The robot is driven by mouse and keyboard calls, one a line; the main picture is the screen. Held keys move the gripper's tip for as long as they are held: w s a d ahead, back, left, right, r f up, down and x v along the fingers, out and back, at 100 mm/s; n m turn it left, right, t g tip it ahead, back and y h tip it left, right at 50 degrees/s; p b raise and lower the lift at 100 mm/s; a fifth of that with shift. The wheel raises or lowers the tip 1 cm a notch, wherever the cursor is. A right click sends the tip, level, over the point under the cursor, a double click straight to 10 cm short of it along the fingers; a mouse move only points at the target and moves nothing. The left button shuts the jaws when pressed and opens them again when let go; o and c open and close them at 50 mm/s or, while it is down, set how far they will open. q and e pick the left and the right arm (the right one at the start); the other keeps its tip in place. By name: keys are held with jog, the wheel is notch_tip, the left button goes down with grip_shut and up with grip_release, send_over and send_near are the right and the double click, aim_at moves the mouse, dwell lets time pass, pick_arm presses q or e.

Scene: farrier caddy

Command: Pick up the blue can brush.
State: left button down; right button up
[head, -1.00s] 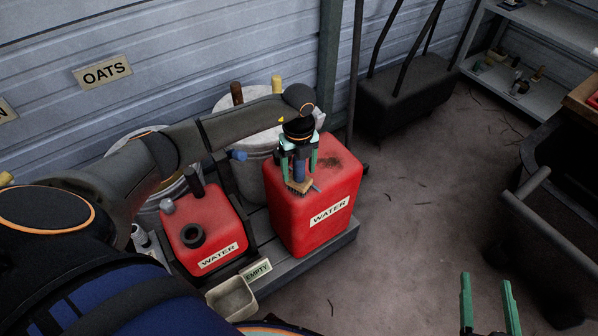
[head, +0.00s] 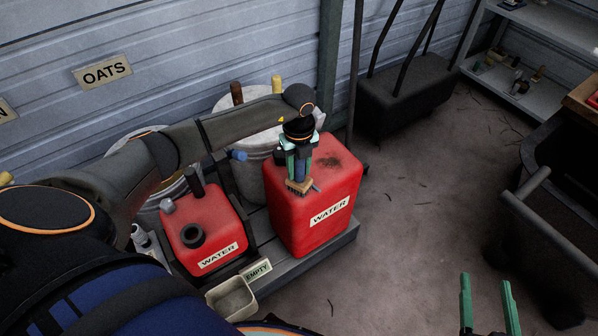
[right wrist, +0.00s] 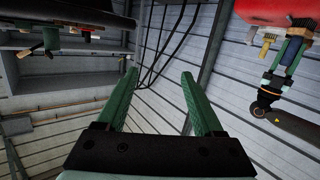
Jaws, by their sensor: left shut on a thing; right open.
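The blue can brush (head: 300,173) has a blue handle and a tan bristle head. It is upright at the top of the large red water can (head: 290,217), bristles down against or just above the can's top; I cannot tell which. My left gripper (head: 299,168) points down from above and is shut on its blue handle. The brush and left gripper also show upside down at the upper right of the right wrist view, where the blue handle (right wrist: 292,52) sits between green fingers. My right gripper (head: 488,300) is open and empty over the floor at lower right.
A smaller red water can (head: 205,225) stands to the left on the same grey platform (head: 315,255). A pale bin marked empty (head: 231,299) is in front. Lidded pails stand behind. A dark cart (head: 560,200) is at right; floor between is clear.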

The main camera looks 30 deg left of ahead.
pick_arm(q)
jog(key=shift+r, duration=0.2)
jog(key=shift+r, duration=0.6)
notch_tip(320, 180, up, 2)
jog(key=shift+d+r+p, duration=0.1)
jog(key=shift+p, duration=0.45)
jog(key=s+d+r+p, duration=0.2)
jog(key=s+d+r, duration=0.3)
jog(key=d+r, duration=0.4)
jog(key=d, duration=0.3)
jog(key=shift+s+d+r+p, duration=0.15)
jog(key=shift+d+p, duration=0.25)
pick_arm(e)
jog(key=s+f+g, duration=0.3)
jog(key=f, duration=0.3)
jog(key=s+f+m+g+h, duration=0.1)
jog(key=s+f+g, duration=0.2)
jog(key=f, duration=0.3)
jog(key=shift+s+a+m+g, duration=0.2)
jog(key=shift+s+m+g, duration=0.1)
jog(key=shift+s, duration=0.4)
